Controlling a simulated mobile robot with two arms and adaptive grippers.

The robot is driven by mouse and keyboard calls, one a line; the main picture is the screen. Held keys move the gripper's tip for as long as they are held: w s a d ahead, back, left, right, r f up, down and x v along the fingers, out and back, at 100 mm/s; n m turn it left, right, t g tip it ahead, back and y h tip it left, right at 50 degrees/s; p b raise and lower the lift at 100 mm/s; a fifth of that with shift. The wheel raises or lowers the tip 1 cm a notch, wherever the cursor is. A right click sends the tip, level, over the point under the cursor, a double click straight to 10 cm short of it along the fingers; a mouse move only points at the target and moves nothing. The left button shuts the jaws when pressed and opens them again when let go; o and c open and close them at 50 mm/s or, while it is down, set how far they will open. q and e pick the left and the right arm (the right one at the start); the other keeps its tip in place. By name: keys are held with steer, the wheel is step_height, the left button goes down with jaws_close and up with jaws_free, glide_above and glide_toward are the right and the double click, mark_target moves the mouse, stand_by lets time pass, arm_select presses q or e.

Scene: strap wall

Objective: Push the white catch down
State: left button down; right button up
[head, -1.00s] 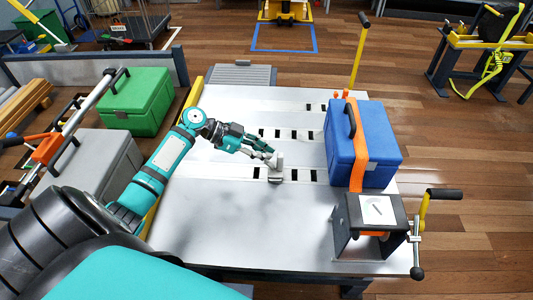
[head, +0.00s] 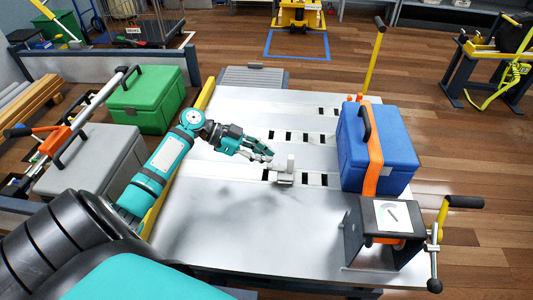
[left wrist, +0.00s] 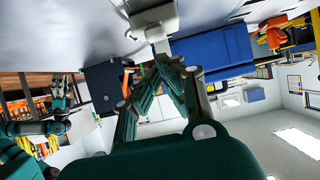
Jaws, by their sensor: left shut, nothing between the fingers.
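The white catch (head: 290,164) stands up from its pale base in the row of dark slots on the grey panel (head: 225,215). My left gripper (head: 268,155) is shut and empty. Its fingertips are just left of the catch's top, seemingly with a small gap. In the left wrist view the catch (left wrist: 152,18) is at the top, beyond the fingertips. A teal arm with a dark end, probably my right gripper (left wrist: 60,92), shows small at the left of that view. Its fingers are too small to read.
A blue case (head: 395,150) with an orange strap (head: 374,165) stands right of the catch. A ratchet winch (head: 392,220) with a crank is at the front right. Green (head: 143,100) and grey (head: 90,165) cases lie left of the panel. The panel's front left is clear.

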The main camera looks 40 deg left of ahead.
arm_select(q)
steer(key=shift+s+a+f, duration=0.1)
steer(key=shift+s+a, duration=0.15)
steer(key=shift+a, duration=0.15)
step_height(320, 180, up, 10)
stand_by(0.6)
stand_by(0.5)
